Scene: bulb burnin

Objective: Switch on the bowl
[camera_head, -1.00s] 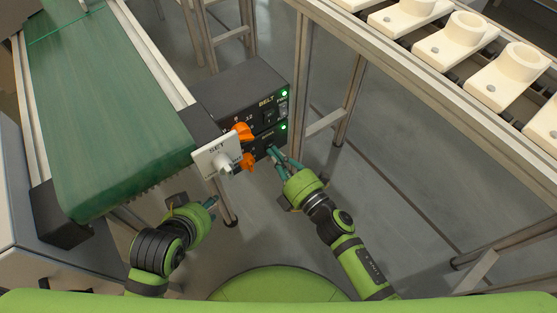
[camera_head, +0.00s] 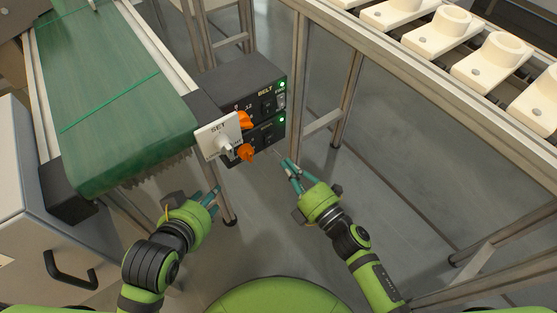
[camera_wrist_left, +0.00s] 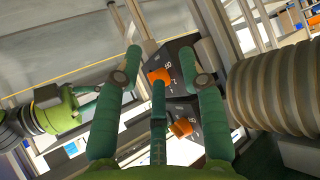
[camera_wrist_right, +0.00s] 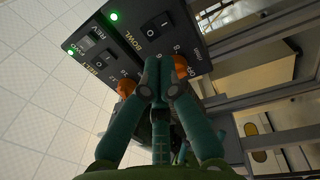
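The bowl control box (camera_head: 262,140) is the lower of two stacked dark boxes, and its green lamp (camera_head: 282,120) is lit. In the right wrist view the BOWL label, its rocker switch (camera_wrist_right: 157,25) and a lit green lamp (camera_wrist_right: 113,16) show; the rocker's position is too small to tell. An orange knob (camera_head: 246,152) sits on this box. My right gripper (camera_head: 288,166) is in front of the box's lower right, apart from it, with fingertips together and nothing held. My left gripper (camera_head: 215,194) is below the boxes, fingers spread and empty. The bowl itself cannot be made out.
The upper BELT box (camera_head: 240,85) has a lit green lamp and an orange knob (camera_head: 244,120). A white SET plate (camera_head: 219,136) stands before the boxes. A green conveyor (camera_head: 110,90) is at left; a rack with white parts (camera_head: 440,30) is at upper right. Floor between is clear.

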